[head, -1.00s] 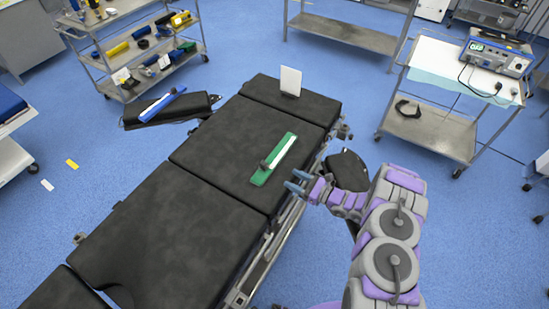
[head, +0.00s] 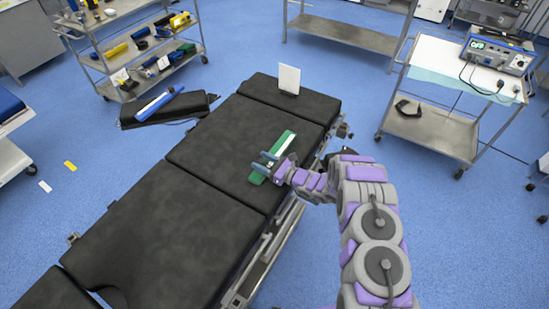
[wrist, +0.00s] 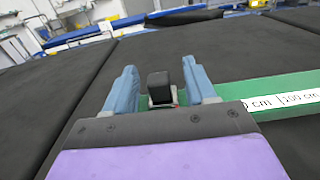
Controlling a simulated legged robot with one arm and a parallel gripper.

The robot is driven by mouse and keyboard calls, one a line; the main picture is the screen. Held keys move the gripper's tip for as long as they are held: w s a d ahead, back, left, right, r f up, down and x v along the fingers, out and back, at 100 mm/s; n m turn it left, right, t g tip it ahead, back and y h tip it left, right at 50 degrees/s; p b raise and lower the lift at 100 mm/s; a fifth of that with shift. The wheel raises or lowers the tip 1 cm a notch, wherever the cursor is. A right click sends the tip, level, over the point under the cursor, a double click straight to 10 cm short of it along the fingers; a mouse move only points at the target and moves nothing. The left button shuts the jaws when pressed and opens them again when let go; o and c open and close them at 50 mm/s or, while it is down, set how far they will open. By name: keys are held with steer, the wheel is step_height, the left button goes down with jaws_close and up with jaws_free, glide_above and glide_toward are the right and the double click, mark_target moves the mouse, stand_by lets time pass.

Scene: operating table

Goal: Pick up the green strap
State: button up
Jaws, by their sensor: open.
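The green strap (head: 284,144) lies on the black operating table, with a white label strip along it. In the wrist view the strap (wrist: 235,93) runs to the right from between my fingers, its label partly readable.
The black operating table (head: 175,225) is mostly bare. A white card (head: 289,79) stands at its far end. A blue strap (head: 160,104) lies on a black arm board to the left. Carts stand at the upper left and right.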

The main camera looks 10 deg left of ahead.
steer(key=shift+x, duration=1)
steer(key=shift+s+d, duration=0.15)
steer(key=shift+d, duration=0.05)
steer(key=c, duration=0.5)
steer(key=shift+a, duration=0.1)
jaws_close()
